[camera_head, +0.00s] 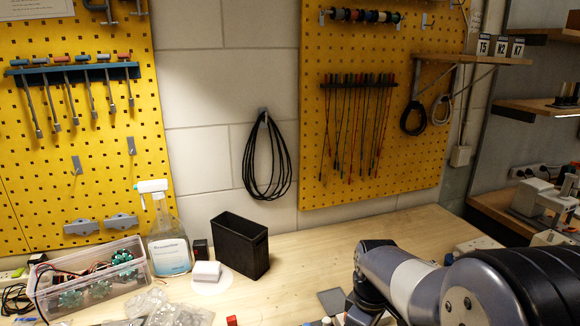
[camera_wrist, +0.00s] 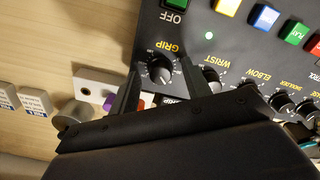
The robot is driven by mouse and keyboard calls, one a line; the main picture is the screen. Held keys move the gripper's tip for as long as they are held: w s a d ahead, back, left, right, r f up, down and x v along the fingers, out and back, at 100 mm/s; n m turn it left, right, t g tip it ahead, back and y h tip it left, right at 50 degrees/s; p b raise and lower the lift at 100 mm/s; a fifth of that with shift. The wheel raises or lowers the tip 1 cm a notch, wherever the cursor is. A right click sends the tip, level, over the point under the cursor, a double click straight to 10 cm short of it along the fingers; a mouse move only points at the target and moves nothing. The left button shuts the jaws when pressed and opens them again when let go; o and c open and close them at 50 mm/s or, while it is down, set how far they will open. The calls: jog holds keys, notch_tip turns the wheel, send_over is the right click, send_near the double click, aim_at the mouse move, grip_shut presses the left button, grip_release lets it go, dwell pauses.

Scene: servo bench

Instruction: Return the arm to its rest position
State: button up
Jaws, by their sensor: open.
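My gripper (camera_wrist: 160,75) shows in the wrist view with its two dark fingers apart and nothing between the tips. The fingers point at a dark control panel. The black GRIP knob (camera_wrist: 162,70) lies between and just beyond the fingertips; whether a finger touches the panel I cannot tell. In the head view my arm (camera_head: 430,285) reaches in from the lower right, bent low over the bench (camera_head: 330,250); the gripper is hidden there.
The panel holds more knobs and coloured buttons, such as a green OFF button (camera_wrist: 176,4). On the bench stand a black bin (camera_head: 240,246), a spray bottle (camera_head: 168,240) and a clear box of parts (camera_head: 95,280). The bench middle is mostly clear.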

notch_tip(320, 180, up, 10)
jog(key=r, duration=0.1)
notch_tip(320, 180, down, 12)
jog(key=shift+r, duration=0.2)
jog(key=shift+r+m, duration=0.15)
jog(key=shift+m, duration=0.65)
jog(key=m+b, duration=0.1)
jog(key=m, duration=0.3)
jog(key=m+b, duration=0.1)
jog(key=m, duration=0.5)
jog(key=shift+a, duration=0.1)
jog(key=m+b, duration=0.2)
jog(key=m, duration=0.4)
jog(key=m+b, duration=0.2)
jog(key=m, duration=0.2)
jog(key=shift+a+m, duration=0.1)
jog(key=shift+m, duration=0.3)
